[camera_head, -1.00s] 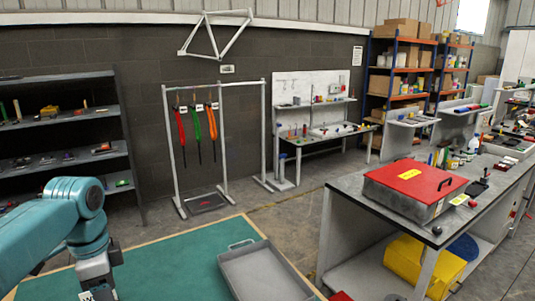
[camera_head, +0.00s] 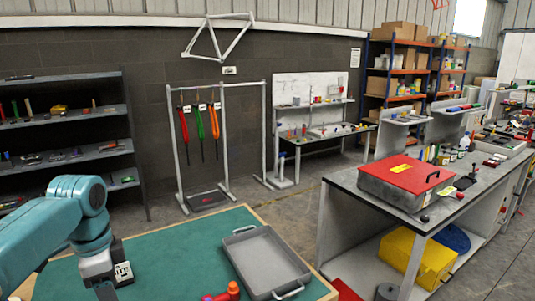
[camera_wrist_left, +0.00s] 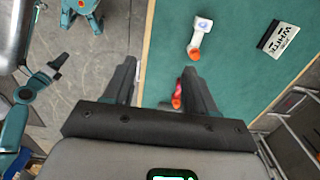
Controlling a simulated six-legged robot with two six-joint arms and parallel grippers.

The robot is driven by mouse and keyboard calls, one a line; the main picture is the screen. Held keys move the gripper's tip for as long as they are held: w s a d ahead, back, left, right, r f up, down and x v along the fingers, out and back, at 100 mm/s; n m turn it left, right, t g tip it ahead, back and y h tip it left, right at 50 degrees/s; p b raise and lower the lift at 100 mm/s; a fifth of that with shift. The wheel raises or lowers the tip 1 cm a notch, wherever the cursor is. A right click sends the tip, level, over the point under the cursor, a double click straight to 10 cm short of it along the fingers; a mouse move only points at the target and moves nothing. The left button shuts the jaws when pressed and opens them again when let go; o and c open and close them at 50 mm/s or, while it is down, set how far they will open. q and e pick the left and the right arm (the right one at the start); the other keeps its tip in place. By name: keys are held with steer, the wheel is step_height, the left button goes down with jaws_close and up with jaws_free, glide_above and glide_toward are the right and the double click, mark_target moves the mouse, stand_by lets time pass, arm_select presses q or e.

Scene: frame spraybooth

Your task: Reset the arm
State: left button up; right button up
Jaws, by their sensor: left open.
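My left arm reaches in from the left of the head view, over the green-topped table (camera_head: 165,255). A red object (camera_wrist_left: 177,97) shows beside the inner side of the right finger, lower down on the table.
A grey tray (camera_head: 240,245) is on the table's right part. A red object (camera_head: 232,290) lies in front of it. A card marked WHITE (camera_wrist_left: 278,40) and a white orange-tipped object (camera_wrist_left: 200,35) lie on the table. A red-lidded box (camera_head: 405,175) stands on the right bench.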

arm_select(q)
steer(key=d+f+n+h, duration=0.15)
steer(key=d+f, duration=0.35)
steer(key=f, duration=0.7)
steer(key=d+f+n+h, duration=0.1)
steer(key=d+f+n, duration=0.3)
steer(key=f, duration=0.9)
steer(key=s+d+f+n+h, duration=0.1)
steer(key=s+d+f+n, duration=0.35)
steer(key=s+f, duration=0.45)
steer(key=s+d+f+n+h, duration=0.1)
steer(key=s+d+f+n, duration=0.2)
steer(key=s+d+f, duration=0.55)
steer(key=s+a+f+b, duration=0.3)
steer(key=f+b, duration=0.5)
steer(key=b, duration=0.2)
steer(key=shift+s+f+n, duration=0.25)
steer(key=shift+s+n, duration=0.05)
steer(key=shift+n, duration=0.1)
steer(key=shift+a+y, duration=0.1)
steer(key=shift+y, duration=0.15)
